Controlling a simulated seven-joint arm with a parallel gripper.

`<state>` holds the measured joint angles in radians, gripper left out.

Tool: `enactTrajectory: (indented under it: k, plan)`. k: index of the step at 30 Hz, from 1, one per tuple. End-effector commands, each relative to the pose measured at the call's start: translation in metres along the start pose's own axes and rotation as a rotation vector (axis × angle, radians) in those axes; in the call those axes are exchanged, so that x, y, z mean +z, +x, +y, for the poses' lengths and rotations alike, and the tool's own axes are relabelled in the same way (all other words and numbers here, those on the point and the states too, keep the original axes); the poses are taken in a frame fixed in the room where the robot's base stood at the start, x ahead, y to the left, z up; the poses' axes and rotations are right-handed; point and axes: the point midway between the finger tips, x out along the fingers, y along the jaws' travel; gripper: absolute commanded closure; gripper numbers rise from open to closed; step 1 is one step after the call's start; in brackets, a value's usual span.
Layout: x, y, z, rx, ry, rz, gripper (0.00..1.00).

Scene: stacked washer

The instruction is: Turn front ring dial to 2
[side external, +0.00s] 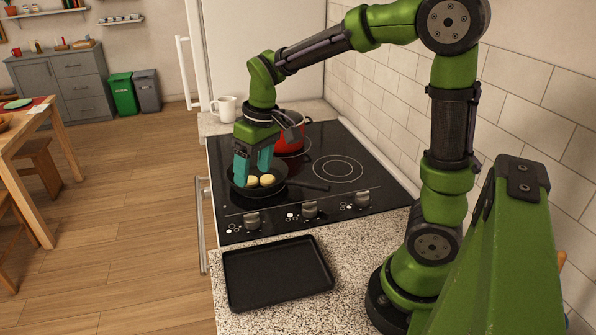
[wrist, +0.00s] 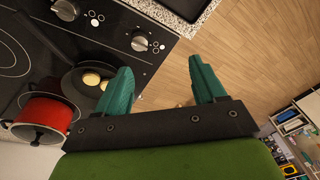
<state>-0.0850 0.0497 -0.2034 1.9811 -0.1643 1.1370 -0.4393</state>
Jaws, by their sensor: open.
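The black cooktop (side external: 225,160) has a row of dark grey dials along the edge nearest the tray: a left dial (side external: 252,219), a middle dial (side external: 310,209) and a right dial (side external: 362,199). White marks beside them are too small to read, so I cannot tell which is the front ring dial. Two dials show in the wrist view, one nearer (wrist: 140,41) and one farther (wrist: 65,10). My gripper (side external: 253,172) has teal fingers, open and empty, raised near the frying pan and apart from the dials. In the wrist view my gripper (wrist: 160,68) has floor behind its gap.
A black frying pan (side external: 277,189) holds two round yellowish pieces (side external: 267,180). A red pot (side external: 290,144) stands behind it, and a white mug (side external: 226,108) on the far counter. A black tray (side external: 277,272) lies on the near counter. The space above the dials is clear.

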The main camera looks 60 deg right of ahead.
Motion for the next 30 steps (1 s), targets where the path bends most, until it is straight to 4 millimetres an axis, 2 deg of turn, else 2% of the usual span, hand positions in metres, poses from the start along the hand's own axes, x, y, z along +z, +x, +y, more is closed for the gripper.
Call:
enactTrajectory:
  k: [1, 5, 9, 13, 17, 20, 30]
  plan:
    - [-0.013, 0.012, 0.009, 0.024, -0.056, -0.047, 0.3]
    - [-0.037, 0.027, 0.027, 0.067, -0.218, -0.131, 0.3]
    - [-0.052, 0.019, 0.036, 0.08, -0.369, -0.159, 0.3]
    - [-0.049, 0.017, 0.035, 0.068, -0.441, -0.174, 0.3]
    - [-0.048, 0.026, 0.035, 0.065, -0.457, -0.177, 0.3]
    - [-0.044, 0.041, 0.037, 0.064, -0.455, -0.18, 0.3]
    - [-0.033, 0.114, 0.044, 0.064, -0.453, -0.179, 0.3]
